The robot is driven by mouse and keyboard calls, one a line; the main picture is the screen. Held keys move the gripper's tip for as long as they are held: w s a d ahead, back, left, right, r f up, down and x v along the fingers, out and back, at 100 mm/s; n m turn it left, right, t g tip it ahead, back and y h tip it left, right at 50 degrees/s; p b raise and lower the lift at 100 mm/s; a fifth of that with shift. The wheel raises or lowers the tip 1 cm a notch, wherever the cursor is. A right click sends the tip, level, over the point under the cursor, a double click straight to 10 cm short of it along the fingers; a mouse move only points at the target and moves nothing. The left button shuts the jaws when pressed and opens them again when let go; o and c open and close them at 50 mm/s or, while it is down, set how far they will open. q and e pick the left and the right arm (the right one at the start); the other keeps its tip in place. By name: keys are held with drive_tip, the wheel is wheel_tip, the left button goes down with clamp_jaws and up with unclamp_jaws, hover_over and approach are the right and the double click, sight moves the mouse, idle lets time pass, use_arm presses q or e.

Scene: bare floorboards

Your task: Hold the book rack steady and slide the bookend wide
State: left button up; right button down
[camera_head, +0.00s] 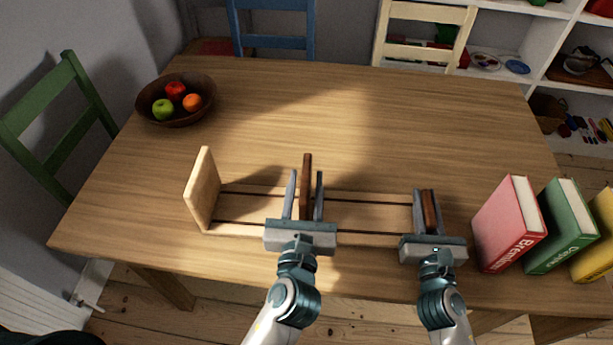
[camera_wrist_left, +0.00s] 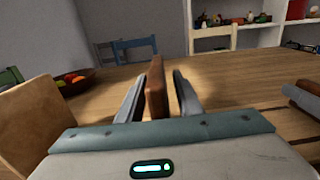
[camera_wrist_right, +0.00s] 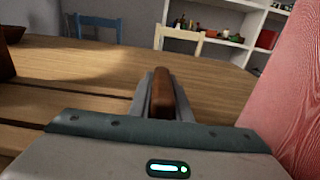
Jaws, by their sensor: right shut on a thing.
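The book rack (camera_head: 365,212) lies on the table, with slatted rails and a pale upright end panel (camera_head: 203,190) at its left. The bookend (camera_head: 306,182), a dark brown upright board, stands near the middle of the rails. My left gripper (camera_head: 306,174) has its fingers on either side of it, with gaps showing in the left wrist view (camera_wrist_left: 155,82). My right gripper (camera_head: 427,193) is shut on a dark brown upright piece (camera_head: 430,212) at the rack's right end, also seen in the right wrist view (camera_wrist_right: 162,95). The grippers hide the lower parts of both pieces.
A red book (camera_head: 508,222), a green book (camera_head: 560,228) and a yellow book (camera_head: 597,240) stand at the right, close to my right gripper. A fruit bowl (camera_head: 196,113) sits at the back left. The table (camera_head: 400,125) behind the rack is clear.

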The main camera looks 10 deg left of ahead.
sight(303, 215)
use_arm(q)
drive_tip(key=shift+s+d, duration=0.15)
drive_tip(key=shift+s, duration=2.7)
use_arm(e)
drive_tip(key=c, duration=1.6)
unclamp_jaws()
drive_tip(key=shift+o, duration=0.2)
drive_tip(key=shift+s, duration=0.1)
drive_tip(key=shift+s+d, duration=0.15)
drive_tip(key=shift+s, duration=2.8)
drive_tip(key=shift+s+d, duration=0.1)
drive_tip(key=shift+s, duration=2.85)
use_arm(q)
drive_tip(key=shift+s, duration=0.1)
use_arm(e)
drive_tip(key=shift+s, duration=0.1)
